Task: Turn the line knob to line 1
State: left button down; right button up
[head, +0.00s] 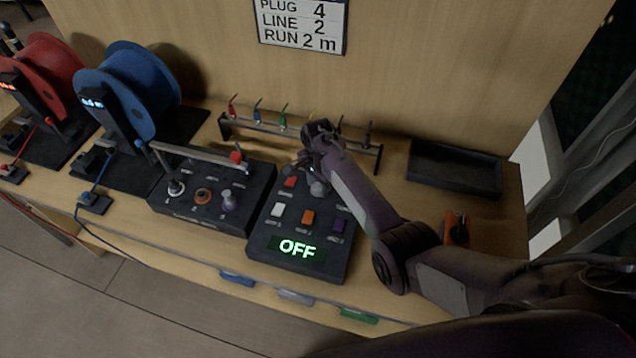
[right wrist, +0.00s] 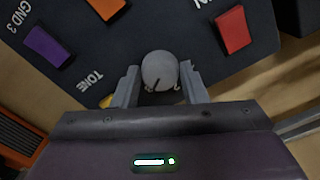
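The control box (head: 262,229) has several coloured buttons and a green display reading OFF. A round grey knob (head: 318,188) stands on it beside the red button, partly hidden by my right arm. In the right wrist view the knob (right wrist: 160,70) sits between the two fingers of my right gripper (right wrist: 160,84), with a dark pointer mark on its near side. The fingers flank it closely; whether they press on it is unclear. In the head view my right gripper (head: 312,170) is over the upper part of the box. The knob's line label is not readable. My left gripper is not in view.
A second box (head: 180,212) with small knobs stands to the left. A rack of coloured plugs (head: 258,125) is behind. Blue (head: 140,90) and red (head: 55,65) reels stand at the left. An empty black tray (head: 455,170) lies right. A wall sign (head: 302,24) reads PLUG 4, LINE 2, RUN 2 m.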

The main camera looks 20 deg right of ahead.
jog(key=c, duration=0.5)
jog(key=shift+n, duration=0.3)
jog(key=shift+r+n+p, duration=0.1)
jog(key=shift+n+p, duration=0.2)
jog(key=shift+n, duration=0.2)
jog(key=n+p, duration=0.1)
jog(key=n, duration=0.4)
jog(key=n+p, duration=0.1)
jog(key=n, duration=0.3)
jog(key=shift+n, duration=0.4)
jog(key=n, duration=0.6)
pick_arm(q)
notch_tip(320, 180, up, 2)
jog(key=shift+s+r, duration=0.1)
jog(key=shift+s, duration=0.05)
pick_arm(e)
jog(key=n, duration=0.6)
jog(key=shift+n, duration=0.4)
